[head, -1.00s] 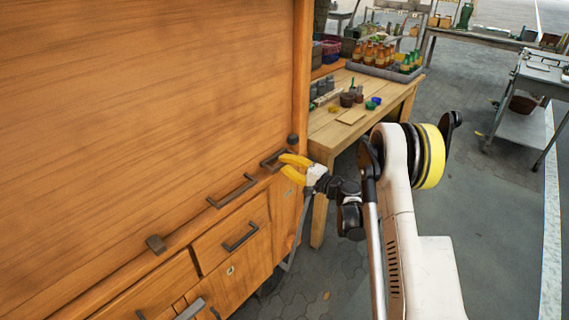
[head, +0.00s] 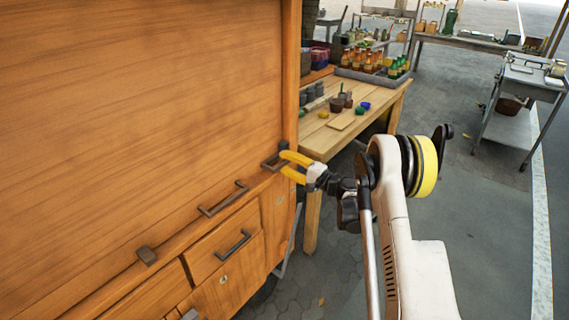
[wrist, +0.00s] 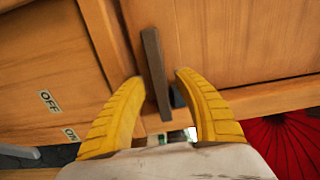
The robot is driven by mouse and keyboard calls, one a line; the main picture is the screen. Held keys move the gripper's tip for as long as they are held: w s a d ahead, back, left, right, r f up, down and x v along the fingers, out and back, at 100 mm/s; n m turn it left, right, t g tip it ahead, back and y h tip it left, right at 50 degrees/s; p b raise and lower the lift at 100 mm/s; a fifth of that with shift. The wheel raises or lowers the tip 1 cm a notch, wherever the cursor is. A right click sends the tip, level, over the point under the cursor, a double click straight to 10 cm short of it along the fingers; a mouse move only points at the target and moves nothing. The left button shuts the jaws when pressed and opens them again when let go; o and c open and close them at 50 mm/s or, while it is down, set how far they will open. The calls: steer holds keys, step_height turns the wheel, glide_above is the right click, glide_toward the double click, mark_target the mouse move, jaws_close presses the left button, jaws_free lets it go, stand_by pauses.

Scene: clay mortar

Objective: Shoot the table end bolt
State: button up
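A dark metal bar fitting (head: 268,164) sits at the far right end of the wooden cabinet's ledge, with a dark knob (head: 282,145) just above it. I cannot tell for sure whether this is the end bolt. My gripper (head: 284,164) has yellow fingers, open, with their tips close to the fitting. In the wrist view a dark upright bar (wrist: 154,60) stands between the open fingertips (wrist: 160,78), slightly tilted. A gap shows on the right side; I cannot tell whether the left finger touches it. A small dark block (wrist: 178,97) lies behind the right finger.
The wooden cabinet (head: 180,80) fills the left, with a ledge handle (head: 222,199) and a drawer handle (head: 233,245). OFF (wrist: 48,100) and ON labels show in the wrist view. A wooden table (head: 320,142) with pots and bottles stands behind. Open paved floor lies to the right.

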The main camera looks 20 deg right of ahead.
steer(key=v, duration=1.2)
steer(key=s+a+r+n+g+h, duration=0.4)
steer(key=s+a+r+n+g, duration=0.15)
steer(key=s+a+r, duration=0.55)
steer(key=s+n+g+h, duration=0.2)
steer(key=s+n+h, duration=0.3)
steer(key=s, duration=1.9)
steer(key=shift+s+a+r+h, duration=0.25)
steer(key=shift+s+r+h, duration=0.15)
steer(key=shift+h, duration=0.4)
